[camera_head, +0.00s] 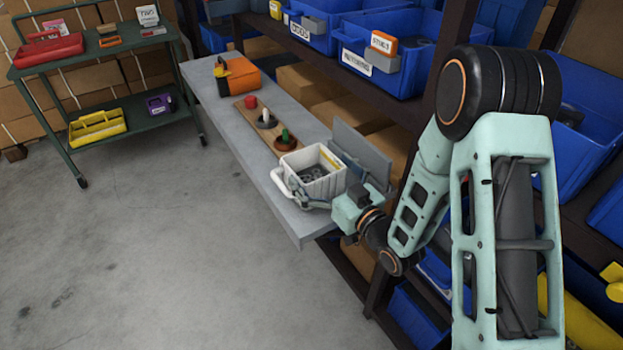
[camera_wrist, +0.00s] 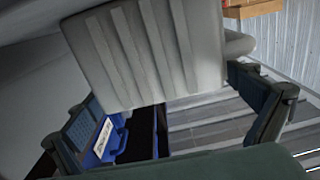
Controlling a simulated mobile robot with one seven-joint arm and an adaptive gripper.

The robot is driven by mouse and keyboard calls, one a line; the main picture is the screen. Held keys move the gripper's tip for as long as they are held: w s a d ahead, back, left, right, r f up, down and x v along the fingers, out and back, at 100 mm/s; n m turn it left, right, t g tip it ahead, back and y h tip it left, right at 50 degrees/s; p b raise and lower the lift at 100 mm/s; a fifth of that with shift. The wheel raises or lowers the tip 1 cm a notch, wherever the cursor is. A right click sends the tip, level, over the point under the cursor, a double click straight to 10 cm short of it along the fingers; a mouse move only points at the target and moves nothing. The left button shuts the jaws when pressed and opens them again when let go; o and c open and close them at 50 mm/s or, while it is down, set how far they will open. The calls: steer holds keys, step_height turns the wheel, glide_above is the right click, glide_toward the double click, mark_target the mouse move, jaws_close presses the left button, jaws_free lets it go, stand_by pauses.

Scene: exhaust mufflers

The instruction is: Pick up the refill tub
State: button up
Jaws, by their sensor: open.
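The refill tub, a white ribbed tub (camera_head: 328,187) with a pale handle, stands on the near end of the grey bench in the head view. Grey ring-like parts lie inside it. My gripper (camera_head: 308,200) is low at the tub's near side. In the wrist view the tub's ribbed wall (camera_wrist: 150,50) fills the upper middle. My open gripper (camera_wrist: 168,100) has one finger on each side of that wall. The left finger appears apart from it; contact at the right finger is unclear.
A grey bin or lid (camera_head: 362,155) stands close behind the tub. A wooden board (camera_head: 262,121) with small coloured items and an orange box (camera_head: 240,76) lie farther along the bench. Shelves with blue bins (camera_head: 375,70) line the right. A green cart (camera_head: 130,115) stands at left; the floor between is clear.

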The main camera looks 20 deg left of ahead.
steer(key=shift+x, duration=1.45)
steer(key=shift+c, duration=0.6)
steer(key=c, duration=1.5)
